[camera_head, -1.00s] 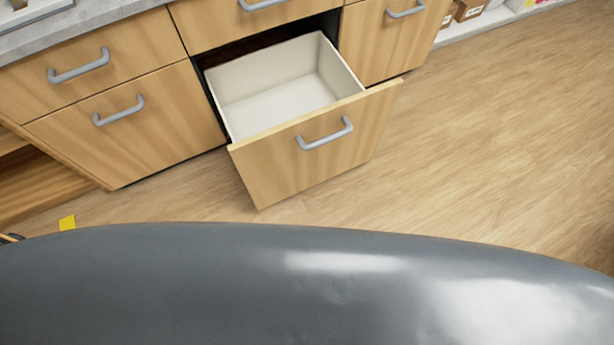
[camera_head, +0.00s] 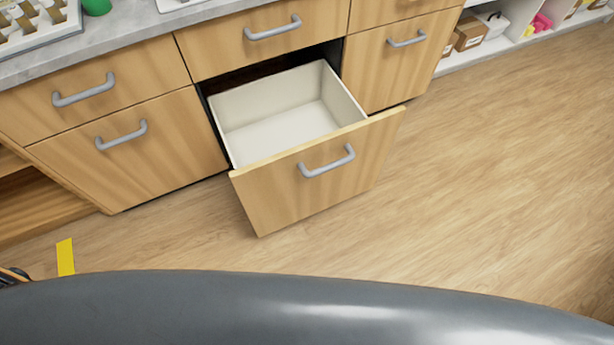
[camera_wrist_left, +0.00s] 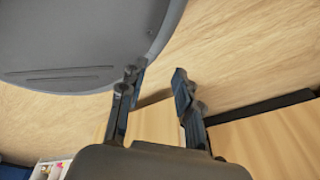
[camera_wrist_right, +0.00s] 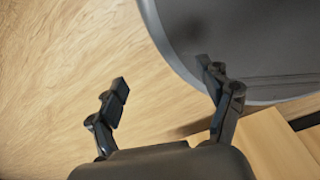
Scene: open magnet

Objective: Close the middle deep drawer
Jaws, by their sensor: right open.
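The middle deep drawer (camera_head: 318,178) is pulled well out of the wooden cabinet in the head view. Its white inside (camera_head: 285,112) is empty, and a grey handle (camera_head: 327,162) sits on its front. My left gripper (camera_wrist_left: 155,85) is open and empty in the left wrist view, with wood-coloured panels beyond it. My right gripper (camera_wrist_right: 168,92) is open and empty in the right wrist view, above the wooden floor. Neither gripper's fingers show clearly in the head view, and neither touches the drawer in the views given.
Shut drawers surround the open one, such as the lower left drawer (camera_head: 135,150) and the right one (camera_head: 395,65). A grey countertop (camera_head: 130,35) runs above. Open floor (camera_head: 490,170) lies to the right. White shelves with boxes (camera_head: 475,30) stand at the back right.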

